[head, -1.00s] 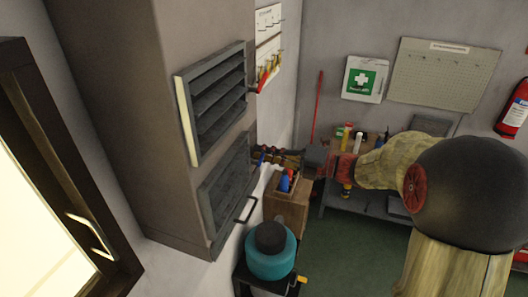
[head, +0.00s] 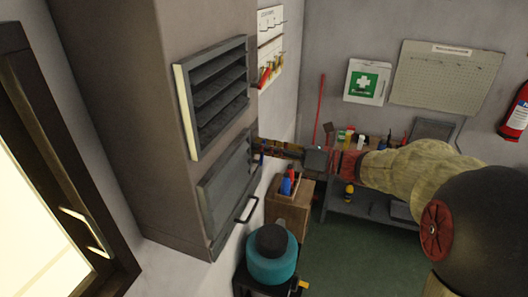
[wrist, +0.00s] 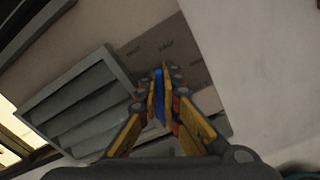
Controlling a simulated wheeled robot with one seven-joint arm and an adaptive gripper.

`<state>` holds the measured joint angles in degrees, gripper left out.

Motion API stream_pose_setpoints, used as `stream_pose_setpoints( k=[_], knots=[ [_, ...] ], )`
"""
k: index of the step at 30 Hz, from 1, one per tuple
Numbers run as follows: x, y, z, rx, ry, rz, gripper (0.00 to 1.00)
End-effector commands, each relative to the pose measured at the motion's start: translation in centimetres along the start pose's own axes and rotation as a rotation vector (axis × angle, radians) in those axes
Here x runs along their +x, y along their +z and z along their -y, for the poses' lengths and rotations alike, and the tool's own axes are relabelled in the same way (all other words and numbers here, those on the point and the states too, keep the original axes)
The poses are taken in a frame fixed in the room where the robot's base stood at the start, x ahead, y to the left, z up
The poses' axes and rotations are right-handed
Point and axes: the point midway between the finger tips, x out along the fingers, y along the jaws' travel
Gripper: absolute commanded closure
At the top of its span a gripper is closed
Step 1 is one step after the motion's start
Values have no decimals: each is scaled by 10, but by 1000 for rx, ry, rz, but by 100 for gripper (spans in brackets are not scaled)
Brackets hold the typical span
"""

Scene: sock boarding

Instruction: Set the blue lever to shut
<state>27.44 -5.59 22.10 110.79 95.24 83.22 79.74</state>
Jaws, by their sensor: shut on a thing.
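The blue lever (wrist: 159,82) stands between the two finger pads of my gripper (wrist: 160,72) in the wrist view. My gripper is shut on it, and the pads cover part of its sides. Behind it is a brown plate (wrist: 190,62) with small dark lettering that I cannot read surely. In the head view my gripper (head: 260,146) reaches left to the far side of the grey cabinet (head: 120,110). A bit of blue (head: 261,160) shows just below the fingers. The lever's pivot is hidden.
A teal container (head: 271,262) stands below. A wooden box (head: 290,205) with bottles is under my wrist. Green floor (head: 340,255) is open at right.

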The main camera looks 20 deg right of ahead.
Motion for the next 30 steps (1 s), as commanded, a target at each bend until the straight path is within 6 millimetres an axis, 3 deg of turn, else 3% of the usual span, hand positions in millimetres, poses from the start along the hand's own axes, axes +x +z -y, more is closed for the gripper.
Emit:
stream_pose_setpoints(
  k=[12, 29, 30],
  knots=[
    [0, -3, -7, -190, -1, -2, 100],
    [0, -3, -8, -216, -1, -3, 100],
    [0, -3, -8, -216, -1, -3, 92]
  ],
)
